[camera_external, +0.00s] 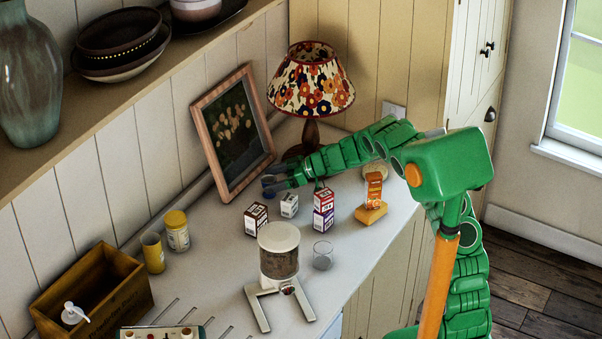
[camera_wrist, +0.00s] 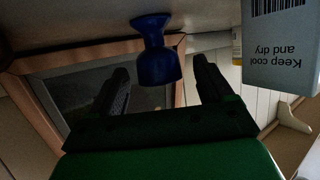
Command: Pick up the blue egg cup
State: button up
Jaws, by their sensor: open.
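The blue egg cup (camera_wrist: 158,62) stands on the counter and appears upside down in the wrist view. It lies between and beyond the two dark fingers of my gripper (camera_wrist: 162,85), which is open and empty. In the external view, my gripper (camera_external: 272,184) is low over the counter in front of the picture frame. A small dark blue piece of the egg cup (camera_external: 268,194) shows there beside the fingers; the rest is hidden. I cannot tell whether a finger touches it.
A picture frame (camera_external: 198,117) leans on the wall behind my gripper. A white carton (camera_wrist: 280,50) is close beside it. Several other cartons, including a red one (camera_external: 324,199), stand nearby. A floral lamp (camera_external: 311,82) stands at the back. A cereal dispenser (camera_external: 279,236) and glass (camera_external: 323,256) stand nearer.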

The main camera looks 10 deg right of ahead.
jog(key=shift+x, duration=0.95)
jog(key=shift+c, duration=0.3)
jog(key=c, duration=1)
jog(key=shift+c, duration=0.2)
